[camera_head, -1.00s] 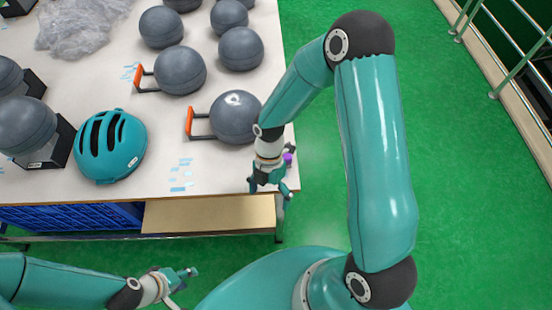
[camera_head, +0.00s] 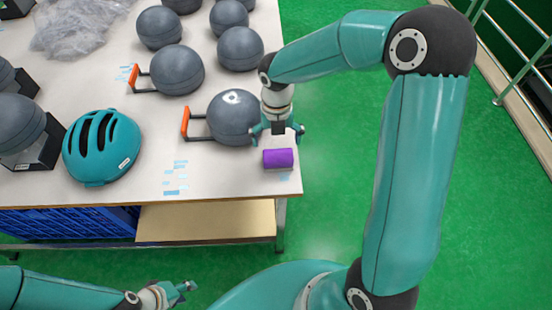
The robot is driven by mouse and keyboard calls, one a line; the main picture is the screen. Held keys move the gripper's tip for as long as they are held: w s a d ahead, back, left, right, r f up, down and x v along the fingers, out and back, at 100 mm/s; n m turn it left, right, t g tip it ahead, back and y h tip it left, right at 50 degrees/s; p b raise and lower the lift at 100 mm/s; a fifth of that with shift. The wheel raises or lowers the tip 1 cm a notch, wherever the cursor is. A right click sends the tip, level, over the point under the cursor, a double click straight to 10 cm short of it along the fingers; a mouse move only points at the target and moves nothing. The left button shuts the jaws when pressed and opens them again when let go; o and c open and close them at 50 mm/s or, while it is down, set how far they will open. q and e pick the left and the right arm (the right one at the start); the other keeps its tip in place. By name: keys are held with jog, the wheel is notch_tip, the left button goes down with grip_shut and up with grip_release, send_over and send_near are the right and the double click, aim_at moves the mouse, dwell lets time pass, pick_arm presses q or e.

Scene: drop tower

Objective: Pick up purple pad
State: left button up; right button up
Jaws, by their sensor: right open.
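The purple pad (camera_head: 278,159) lies on the white table (camera_head: 230,180) near its right front corner. It looks like a small block with a rounded end. My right gripper (camera_head: 277,133) is open and empty just behind the pad, its fingers spread to left and right. I cannot tell how high it is above the table. My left gripper (camera_head: 186,290) is low at the front, off the table's front edge and far from the pad. Whether its jaws are open or shut does not show clearly.
A grey ball with an orange handle (camera_head: 233,117) stands close left of my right gripper. A teal helmet (camera_head: 102,147) and several more grey balls (camera_head: 177,70) fill the table further left and back. Green floor (camera_head: 335,170) is free beyond the table's right edge.

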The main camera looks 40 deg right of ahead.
aim_at(278, 156)
jog(key=f, duration=0.7)
jog(key=shift+s+f, duration=0.25)
jog(key=shift+s, duration=0.05)
jog(key=c, duration=0.9)
jog(key=shift+r, duration=0.2)
jog(key=shift+c, duration=0.2)
notch_tip(278, 156, up, 20)
jog(key=shift+p, duration=0.35)
jog(key=shift+f, duration=0.1)
jog(key=o, duration=0.5)
jog(key=c, duration=0.3)
